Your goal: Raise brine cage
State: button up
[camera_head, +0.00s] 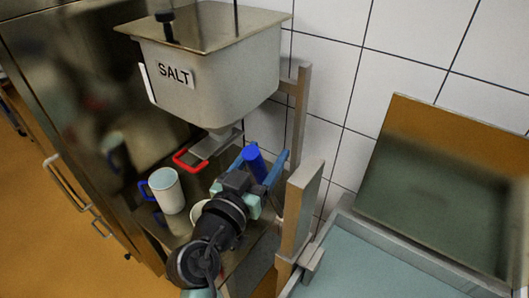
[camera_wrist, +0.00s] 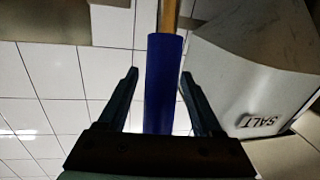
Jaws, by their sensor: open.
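A blue cylindrical grip (camera_head: 252,156) stands beside the wooden-looking post below the salt hopper. In the wrist view the blue grip (camera_wrist: 163,85) runs between my two fingers, with a thin tan rod (camera_wrist: 169,15) coming out of its far end. My gripper (camera_head: 260,168) is open, one finger on each side of the grip. In the wrist view a gap shows between each finger and the grip. I cannot make out a brine cage; a basin with a pale blue-green surface (camera_head: 385,275) is at the lower right.
A hopper marked SALT (camera_head: 215,85) hangs above and left of my gripper, with a red-handled slide (camera_head: 186,158) under it. A white mug with a blue handle (camera_head: 168,192) stands on the metal shelf. An upright post (camera_head: 297,215) is close on the right.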

grip_shut()
dwell(1.4)
